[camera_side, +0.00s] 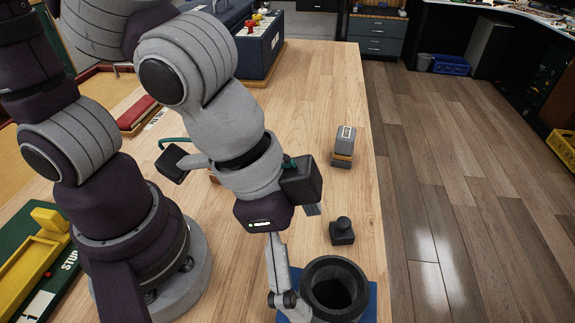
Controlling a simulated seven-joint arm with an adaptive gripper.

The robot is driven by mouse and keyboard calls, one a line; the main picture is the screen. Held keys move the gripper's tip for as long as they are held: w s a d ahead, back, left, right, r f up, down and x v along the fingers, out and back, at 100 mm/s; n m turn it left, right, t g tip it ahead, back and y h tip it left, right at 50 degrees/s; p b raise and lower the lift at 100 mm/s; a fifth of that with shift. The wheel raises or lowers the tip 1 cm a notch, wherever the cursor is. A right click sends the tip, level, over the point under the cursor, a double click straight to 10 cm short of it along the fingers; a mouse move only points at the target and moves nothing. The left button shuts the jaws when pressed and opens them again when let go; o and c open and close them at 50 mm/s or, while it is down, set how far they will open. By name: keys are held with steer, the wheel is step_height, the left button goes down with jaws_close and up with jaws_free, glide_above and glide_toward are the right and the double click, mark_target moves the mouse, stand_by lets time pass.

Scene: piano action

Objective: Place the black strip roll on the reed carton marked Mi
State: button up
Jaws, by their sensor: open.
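A thick black ring-shaped thing (340,290) with a deep open hole stands at the bottom edge. It looks like the black strip roll, but I cannot be sure. My gripper (288,262) is open, just left of and above it in the picture. One grey finger hangs down beside the ring's left side; the other finger is mostly hidden behind the gripper body. I cannot tell whether the finger touches the ring.
A blue square base (371,301) shows under and around the black ring. A small black block with a knob (342,232) stands between ring and grey box. A blue case (262,50) stands at the back, a red block (136,113) left. The wooden table's right side has bare room.

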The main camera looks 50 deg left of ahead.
steer(key=w+a+r+n+t+y, duration=0.1)
steer(key=a+r+n, duration=0.2)
steer(key=a, duration=0.6)
steer(key=w+a+r+n+t+y, duration=0.1)
steer(key=a+r+n+y, duration=0.1)
steer(key=a+n, duration=0.4)
steer(key=a+r, duration=0.1)
steer(key=a, duration=0.2)
steer(key=shift+w, duration=0.35)
